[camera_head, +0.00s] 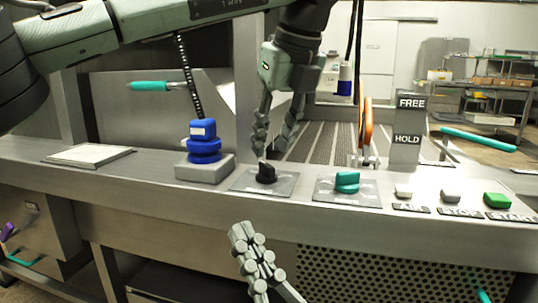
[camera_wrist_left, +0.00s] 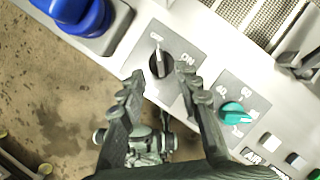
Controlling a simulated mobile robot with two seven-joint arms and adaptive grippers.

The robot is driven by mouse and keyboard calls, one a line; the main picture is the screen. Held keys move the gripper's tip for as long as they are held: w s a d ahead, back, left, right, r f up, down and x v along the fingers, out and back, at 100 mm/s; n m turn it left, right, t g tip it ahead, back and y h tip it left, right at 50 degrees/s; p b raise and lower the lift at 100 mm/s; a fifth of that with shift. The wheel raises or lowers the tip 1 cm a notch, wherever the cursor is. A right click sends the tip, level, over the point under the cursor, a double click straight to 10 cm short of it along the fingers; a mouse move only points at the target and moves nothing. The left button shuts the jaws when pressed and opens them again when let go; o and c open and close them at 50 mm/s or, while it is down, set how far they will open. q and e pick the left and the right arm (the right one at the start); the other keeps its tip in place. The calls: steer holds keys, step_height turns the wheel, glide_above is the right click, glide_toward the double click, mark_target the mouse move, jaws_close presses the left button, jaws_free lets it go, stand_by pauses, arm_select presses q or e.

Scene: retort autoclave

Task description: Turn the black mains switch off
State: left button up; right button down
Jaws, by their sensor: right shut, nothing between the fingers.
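The black mains switch (camera_head: 266,173) is a rotary knob on a grey plate on the steel ledge. In the left wrist view the knob (camera_wrist_left: 160,64) has a pale line pointing up toward a small label I cannot read surely; an "ON" label is to its right. My left gripper (camera_head: 271,152) is open, pointing down just above and behind the knob. In the wrist view my left gripper (camera_wrist_left: 161,80) has its fingertips either side of the knob, apart from it. My right gripper (camera_head: 247,236) is shut and empty, low in front of the ledge.
A blue stacked button (camera_head: 204,141) stands left of the switch. A teal rotary knob (camera_head: 347,182) is to its right, then white, grey and green buttons (camera_head: 497,200).

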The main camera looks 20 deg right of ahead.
arm_select(q)
steer(key=v, duration=0.7)
steer(key=shift+r, duration=0.2)
steer(key=shift+s, duration=0.15)
